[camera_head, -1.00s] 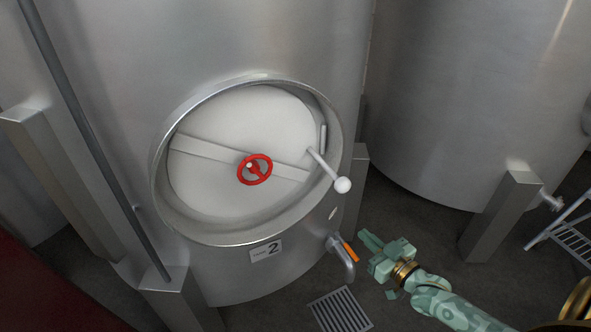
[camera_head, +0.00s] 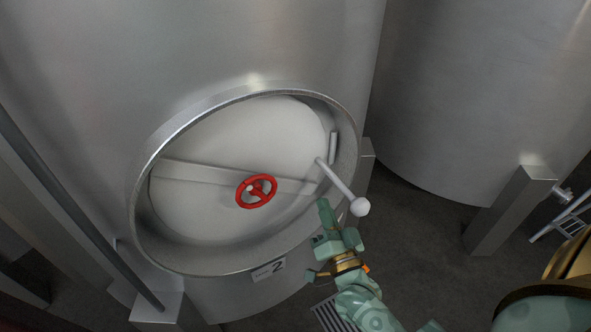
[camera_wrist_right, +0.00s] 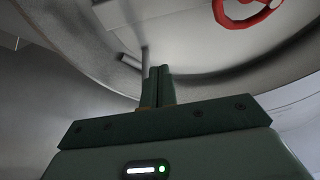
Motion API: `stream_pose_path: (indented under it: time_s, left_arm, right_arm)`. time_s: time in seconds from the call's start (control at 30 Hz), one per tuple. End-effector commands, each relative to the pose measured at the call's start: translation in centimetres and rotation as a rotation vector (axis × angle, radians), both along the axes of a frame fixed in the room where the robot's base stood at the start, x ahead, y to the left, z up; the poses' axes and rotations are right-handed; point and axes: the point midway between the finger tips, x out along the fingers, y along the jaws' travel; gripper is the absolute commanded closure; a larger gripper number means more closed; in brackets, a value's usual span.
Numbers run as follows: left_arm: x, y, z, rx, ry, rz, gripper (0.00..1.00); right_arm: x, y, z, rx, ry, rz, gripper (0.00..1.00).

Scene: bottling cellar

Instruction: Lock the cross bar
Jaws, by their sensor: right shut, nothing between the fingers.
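The cross bar (camera_head: 205,173) lies across the white round hatch door (camera_head: 245,130) of the tank, sloping down to the right. A red handwheel (camera_head: 257,191) sits at its middle; part of the wheel also shows in the right wrist view (camera_wrist_right: 245,14). A lever (camera_head: 338,180) with a white ball knob (camera_head: 360,207) sticks out at the bar's right end. My right gripper (camera_head: 324,203) is shut and empty, in front of the hatch's lower right rim, left of the knob. In the wrist view its fingers (camera_wrist_right: 160,72) are together, pointing toward a grey rod. My left gripper is out of view.
The thick metal hatch rim (camera_head: 150,165) stands out around the door. A plate marked 2 (camera_head: 269,271) is below it. A second tank (camera_head: 470,90) stands at right with a square leg (camera_head: 510,212). A floor grate (camera_head: 330,318) lies below my right arm.

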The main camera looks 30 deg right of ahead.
Motion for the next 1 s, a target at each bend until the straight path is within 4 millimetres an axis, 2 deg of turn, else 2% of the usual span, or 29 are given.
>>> stream_pose_path:
  time_s: [0.3, 0.47, 0.57, 0.97, 1.0]
  left_arm:
    - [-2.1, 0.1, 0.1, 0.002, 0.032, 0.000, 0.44]
    - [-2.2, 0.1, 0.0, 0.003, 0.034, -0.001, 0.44]
    - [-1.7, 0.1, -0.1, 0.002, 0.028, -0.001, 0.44]
    - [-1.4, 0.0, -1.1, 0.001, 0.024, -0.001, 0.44]
    - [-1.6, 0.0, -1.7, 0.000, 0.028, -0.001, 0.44]
  right_arm:
    - [0.0, 0.0, 0.0, 0.000, 0.001, 0.000, 1.00]
    - [0.7, -0.1, 0.1, 0.000, 0.000, 0.000, 1.00]
    - [1.9, -0.4, 0.5, 0.001, -0.002, -0.001, 1.00]
    - [9.8, -2.1, 2.7, 0.000, -0.001, -0.001, 1.00]
    - [9.6, -1.5, 1.4, 0.002, 0.006, 0.001, 1.00]
